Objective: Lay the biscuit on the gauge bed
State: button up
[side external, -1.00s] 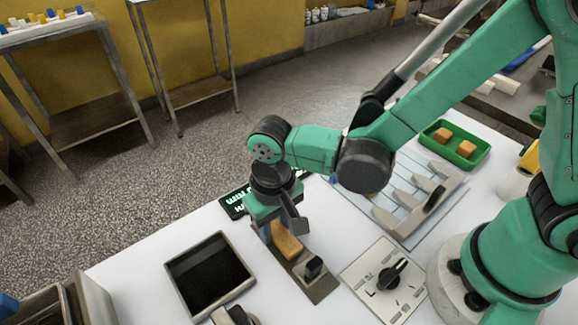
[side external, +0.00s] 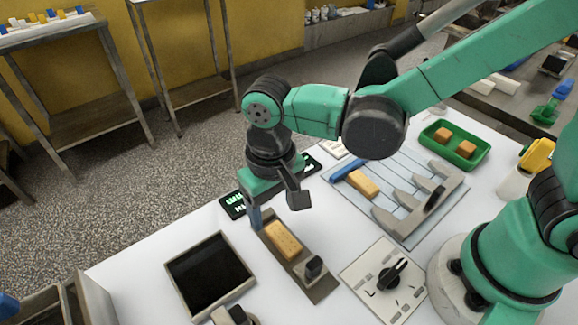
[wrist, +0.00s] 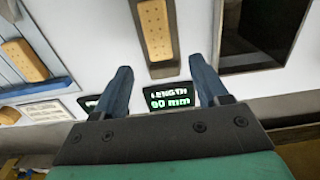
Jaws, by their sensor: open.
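A tan oblong biscuit (side external: 284,241) lies flat on the brown gauge bed (side external: 322,290), beside the dark block at the bed's near end. In the wrist view the biscuit (wrist: 155,28) lies lengthwise on the gauge bed (wrist: 162,70), beyond my fingertips. My gripper (wrist: 161,78) is open, its two blue fingers apart with nothing between them. In the side view my gripper (side external: 257,218) is at the bed's far end, clear of the biscuit; one finger is mostly hidden.
A lit display (wrist: 168,97) reads "LENGTH" and a figure in mm. A second biscuit (side external: 362,184) lies on the slotted rack (side external: 408,232). A green tray (side external: 474,160) holds two tan pieces. A dark framed tray (side external: 246,277) and a knob panel (side external: 362,270) flank the bed.

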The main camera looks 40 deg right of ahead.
aim_at(276, 229)
notch_tip(276, 229, up, 7)
jog(key=d+r+t, duration=0.1)
jog(key=d+t, duration=0.6)
jog(key=d, duration=0.9)
jog(key=shift+w+d+r, duration=0.15)
jog(key=shift+d, duration=0.15)
